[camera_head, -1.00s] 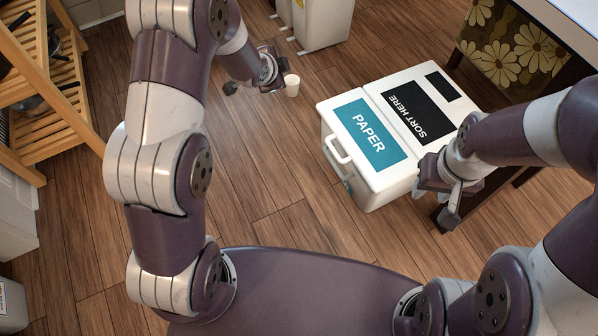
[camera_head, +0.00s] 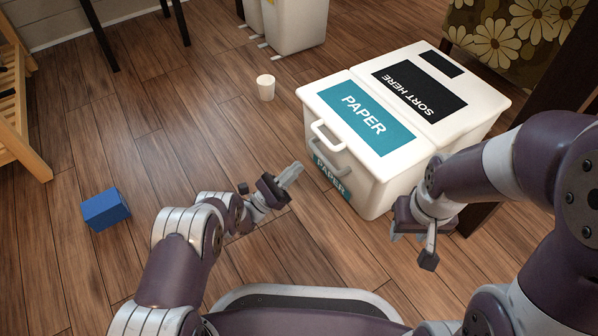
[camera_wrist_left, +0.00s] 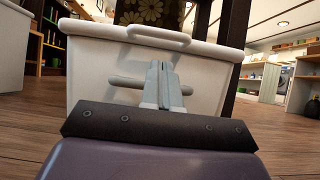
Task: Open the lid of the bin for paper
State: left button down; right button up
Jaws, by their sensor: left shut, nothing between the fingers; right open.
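The white paper bin (camera_head: 378,190) stands on the floor right of centre, its lid (camera_head: 366,122) down and marked with a teal PAPER label. A white loop handle (camera_head: 330,136) sticks out from the lid's front edge, with a grey handle (camera_head: 326,163) lower on the front. My left gripper (camera_head: 297,170) is shut and empty, in front of the bin and apart from it in the head view. In the left wrist view its fingers (camera_wrist_left: 164,72) point at the bin front (camera_wrist_left: 95,78), below the lid handle (camera_wrist_left: 158,36). My right gripper (camera_head: 411,247) is open beside the bin's near right corner.
A second lid marked SORT HERE (camera_head: 418,92) adjoins the paper lid. A white cup (camera_head: 265,88) and a blue box (camera_head: 105,209) are on the floor to the left. A flowered chair (camera_head: 510,30) stands behind. Floor between the blue box and bin is clear.

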pick_arm(q)
jog(key=b+x, duration=0.2)
jog(key=x, duration=0.6)
jog(key=shift+b, duration=0.4)
jog(key=shift+a, duration=0.1)
